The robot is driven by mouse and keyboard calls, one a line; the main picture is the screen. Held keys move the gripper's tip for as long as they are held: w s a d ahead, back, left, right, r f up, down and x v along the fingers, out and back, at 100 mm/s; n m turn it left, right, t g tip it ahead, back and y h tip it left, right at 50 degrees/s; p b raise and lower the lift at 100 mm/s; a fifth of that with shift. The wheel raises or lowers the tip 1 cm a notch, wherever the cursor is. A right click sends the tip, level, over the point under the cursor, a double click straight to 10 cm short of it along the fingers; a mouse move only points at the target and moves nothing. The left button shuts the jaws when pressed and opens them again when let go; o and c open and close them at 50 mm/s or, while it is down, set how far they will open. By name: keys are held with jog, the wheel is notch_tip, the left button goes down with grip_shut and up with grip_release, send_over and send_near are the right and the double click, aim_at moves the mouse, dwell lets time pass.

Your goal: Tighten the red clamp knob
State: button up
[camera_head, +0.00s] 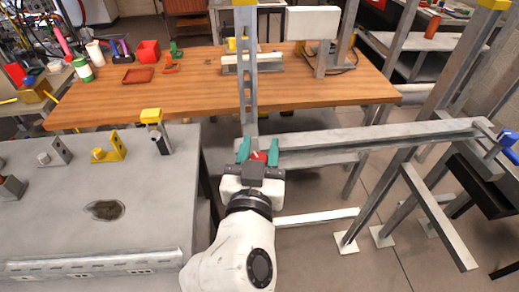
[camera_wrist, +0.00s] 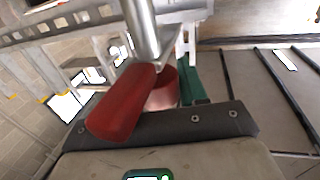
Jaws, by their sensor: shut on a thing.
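The red clamp knob (camera_head: 259,156) shows in the head view as a small red patch between the teal fingers of my gripper (camera_head: 258,150). My gripper is shut on it, at the near end of a grey metal rail beside an upright post. In the wrist view the red knob (camera_wrist: 122,103) is large and close, lying tilted under a round metal bar (camera_wrist: 142,28). One teal finger (camera_wrist: 193,84) shows just right of it. The other finger is hidden there, and the exact contact cannot be seen.
A perforated upright post (camera_head: 246,75) rises just beyond my gripper. A grey rail (camera_head: 380,137) runs right from it. A grey workbench (camera_head: 60,215) stands left, a wooden table (camera_head: 200,95) behind. Slanted metal frames (camera_head: 425,195) crowd the right.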

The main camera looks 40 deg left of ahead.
jog(key=shift+f+h+b, duration=0.2)
jog(key=shift+h+b, duration=0.1)
jog(key=shift+b, duration=0.05)
